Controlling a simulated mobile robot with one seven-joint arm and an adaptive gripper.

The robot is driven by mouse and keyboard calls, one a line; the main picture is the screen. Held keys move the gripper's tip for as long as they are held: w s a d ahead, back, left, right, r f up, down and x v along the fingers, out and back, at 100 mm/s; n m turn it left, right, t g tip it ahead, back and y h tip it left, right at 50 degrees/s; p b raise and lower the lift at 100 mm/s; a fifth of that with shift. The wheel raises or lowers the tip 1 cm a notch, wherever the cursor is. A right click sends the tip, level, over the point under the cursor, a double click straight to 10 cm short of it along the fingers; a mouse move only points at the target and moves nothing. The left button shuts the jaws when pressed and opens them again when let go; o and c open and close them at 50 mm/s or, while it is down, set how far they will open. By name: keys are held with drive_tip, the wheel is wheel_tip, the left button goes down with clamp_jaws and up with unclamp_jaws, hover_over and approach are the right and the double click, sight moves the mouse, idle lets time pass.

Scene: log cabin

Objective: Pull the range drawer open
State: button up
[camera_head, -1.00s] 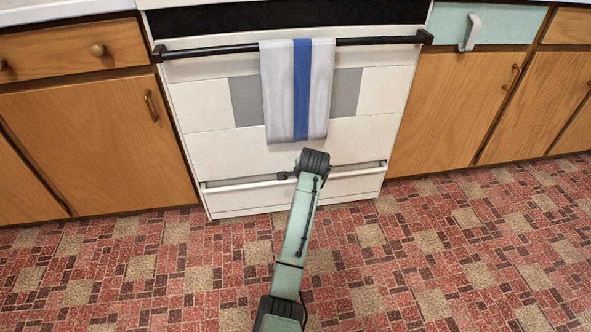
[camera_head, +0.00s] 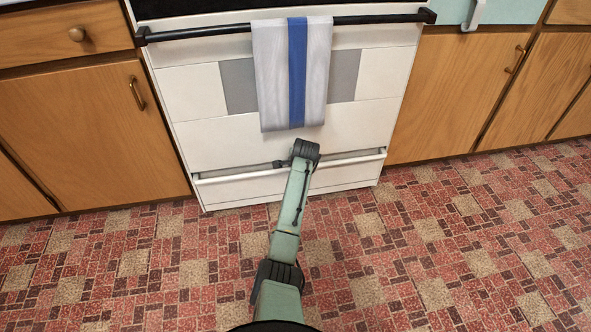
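The range (camera_head: 195,140) is white, with a black bar handle across its oven door. Its drawer (camera_head: 240,190) is the low white front at floor level, with a pale lip along its top edge and a narrow recess behind it. I cannot tell whether it stands slightly out. My green arm reaches forward to the drawer's middle. My gripper (camera_head: 280,164) is a small dark shape at the drawer's top edge, left of my black wrist. Its fingers are mostly hidden by the wrist. I cannot tell whether they are open or touch the lip.
A white towel with a blue stripe (camera_head: 297,75) hangs from the oven handle (camera_head: 200,34), just above my wrist. Wooden cabinets stand left (camera_head: 90,140) and right (camera_head: 450,95) of the range. The red patterned floor (camera_head: 420,260) in front is clear.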

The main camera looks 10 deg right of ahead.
drive_tip(key=shift+w+f, duration=0.1)
drive_tip(key=shift+w, duration=0.05)
drive_tip(key=shift+c, duration=0.2)
clamp_jaws()
idle(0.5)
